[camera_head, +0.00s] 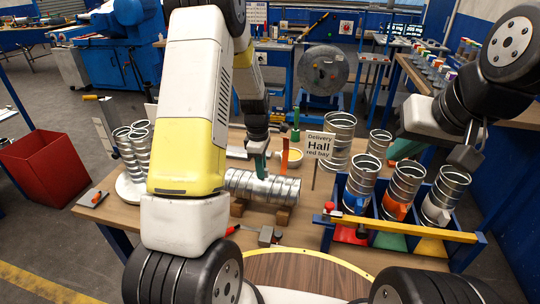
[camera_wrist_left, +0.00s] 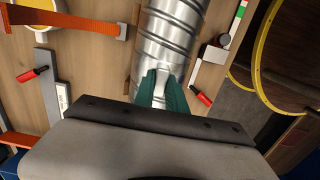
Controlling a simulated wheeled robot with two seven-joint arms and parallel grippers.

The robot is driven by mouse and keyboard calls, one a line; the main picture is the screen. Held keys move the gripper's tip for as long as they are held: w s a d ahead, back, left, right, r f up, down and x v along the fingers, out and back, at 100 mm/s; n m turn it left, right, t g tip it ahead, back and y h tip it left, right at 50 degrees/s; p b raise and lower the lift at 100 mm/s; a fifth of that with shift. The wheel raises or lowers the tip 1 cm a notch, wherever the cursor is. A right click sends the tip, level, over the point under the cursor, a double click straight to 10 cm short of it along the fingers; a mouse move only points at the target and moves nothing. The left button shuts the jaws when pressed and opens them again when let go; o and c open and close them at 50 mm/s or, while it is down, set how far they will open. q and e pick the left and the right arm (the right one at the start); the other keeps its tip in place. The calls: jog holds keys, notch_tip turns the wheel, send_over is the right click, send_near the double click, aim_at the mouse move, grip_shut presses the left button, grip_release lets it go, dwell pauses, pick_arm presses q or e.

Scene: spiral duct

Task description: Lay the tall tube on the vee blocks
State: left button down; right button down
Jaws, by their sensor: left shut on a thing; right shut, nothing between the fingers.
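The tall tube (camera_head: 262,187) is a ribbed silver spiral duct. It lies on its side over the wooden vee blocks (camera_head: 283,215), appearing to rest on them; the exact contact is hard to see. Its left end is close to my left arm, which covers part of that area. My left gripper (camera_head: 260,165) is above the tube with its green fingers shut on it. In the left wrist view the tube (camera_wrist_left: 172,35) runs away from the green fingers (camera_wrist_left: 162,92). My right gripper (camera_head: 466,156) is shut and empty, above the right side of the table.
Upright ducts stand in a blue rack (camera_head: 325,222) with a yellow front bar (camera_head: 400,228). More ducts stand behind it and at the left on a white base (camera_head: 130,188). A "Delivery Hall" sign (camera_head: 319,145) stands right of the tube. Tools lie in front of and behind the tube.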

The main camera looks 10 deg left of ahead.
pick_arm(q)
jog(key=shift+f, duration=1.05)
jog(key=c, duration=1.3)
grip_release()
jog(key=shift+a+r, duration=0.2)
jog(key=shift+r, duration=3.75)
